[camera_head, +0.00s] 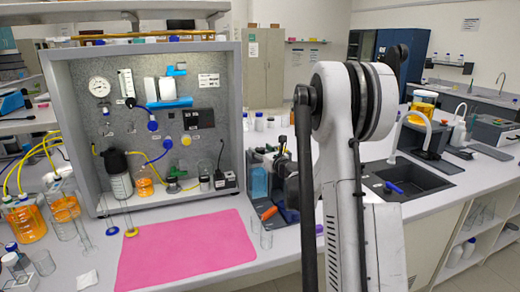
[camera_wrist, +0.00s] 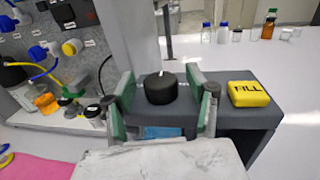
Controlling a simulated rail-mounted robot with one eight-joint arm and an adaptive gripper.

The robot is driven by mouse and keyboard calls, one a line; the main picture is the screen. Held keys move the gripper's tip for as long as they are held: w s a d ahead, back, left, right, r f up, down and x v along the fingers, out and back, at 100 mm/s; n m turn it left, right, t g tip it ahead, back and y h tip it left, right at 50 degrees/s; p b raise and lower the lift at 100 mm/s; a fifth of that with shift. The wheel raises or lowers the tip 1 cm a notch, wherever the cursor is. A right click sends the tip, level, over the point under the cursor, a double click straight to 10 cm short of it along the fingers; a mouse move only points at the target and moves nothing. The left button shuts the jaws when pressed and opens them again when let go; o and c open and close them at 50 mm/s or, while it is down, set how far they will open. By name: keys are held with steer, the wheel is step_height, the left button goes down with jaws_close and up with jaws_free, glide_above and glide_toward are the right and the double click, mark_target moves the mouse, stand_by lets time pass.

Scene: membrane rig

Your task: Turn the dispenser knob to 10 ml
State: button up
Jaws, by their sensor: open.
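The dispenser knob (camera_wrist: 160,89) is a black round knob with a white mark on its top, seen in the wrist view on top of a dark grey dispenser (camera_wrist: 252,116). A yellow button marked FILL (camera_wrist: 248,93) sits to its right on the same top. My gripper (camera_wrist: 161,82) is open, with one green-padded finger on each side of the knob. Gaps show between the fingers and the knob, so I see no contact. In the head view, my arm hides most of the dispenser, and the knob cannot be made out. No volume scale is readable.
A grey panel rig (camera_head: 240,110) with gauges and tubing stands left of the dispenser. A pink mat (camera_head: 185,248) lies in front of it. An orange-handled tool (camera_head: 269,213) and clear beakers stand close to the dispenser. Several bottles (camera_wrist: 222,33) line the back; white bench right of the dispenser is clear.

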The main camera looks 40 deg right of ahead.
steer(key=shift+w, duration=0.4)
steer(key=c, duration=1.3)
